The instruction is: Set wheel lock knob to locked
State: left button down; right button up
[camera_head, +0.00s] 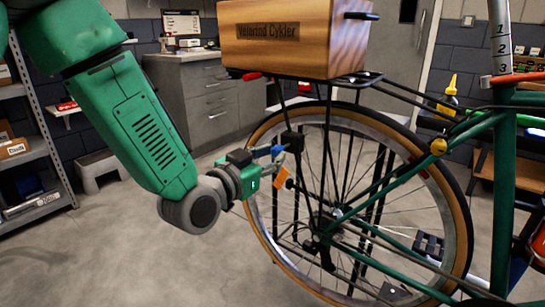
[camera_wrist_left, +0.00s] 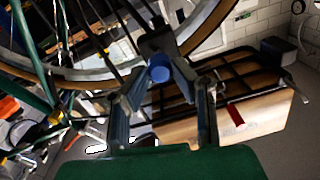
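The wheel lock is a black block (camera_head: 292,140) beside the rear wheel's rim, with a round blue knob (camera_head: 277,150) facing my left gripper. In the left wrist view the blue knob (camera_wrist_left: 159,68) sits in front of the black lock body (camera_wrist_left: 157,40). My left gripper (camera_head: 286,166) reaches in from the left at the wheel's edge. I cannot tell any marking of locked or unlocked. My right gripper is not in view.
The green bike's rear wheel (camera_head: 451,229) and its spokes stand just right of the gripper. A wooden crate (camera_head: 284,58) sits on the black rack (camera_head: 370,78) above. Shelves (camera_head: 40,170) stand at the left and a grey cabinet (camera_head: 212,100) behind. The floor below is clear.

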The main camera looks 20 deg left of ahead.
pick_arm(q)
jog(key=shift+w+d+h, duration=0.15)
jog(key=shift+d+h, duration=0.1)
jog(key=shift+h, duration=0.05)
jog(key=shift+w+p, duration=0.35)
jog(key=shift+w, duration=0.55)
jog(key=shift+d, duration=0.15)
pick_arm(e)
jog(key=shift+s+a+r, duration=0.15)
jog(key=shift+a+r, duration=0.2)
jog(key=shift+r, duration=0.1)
pick_arm(q)
jog(key=c, duration=1.6)
grip_release()
jog(key=shift+c, duration=0.2)
jog(key=o, duration=0.3)
jog(key=shift+d, duration=0.1)
jog(key=shift+w, duration=0.1)
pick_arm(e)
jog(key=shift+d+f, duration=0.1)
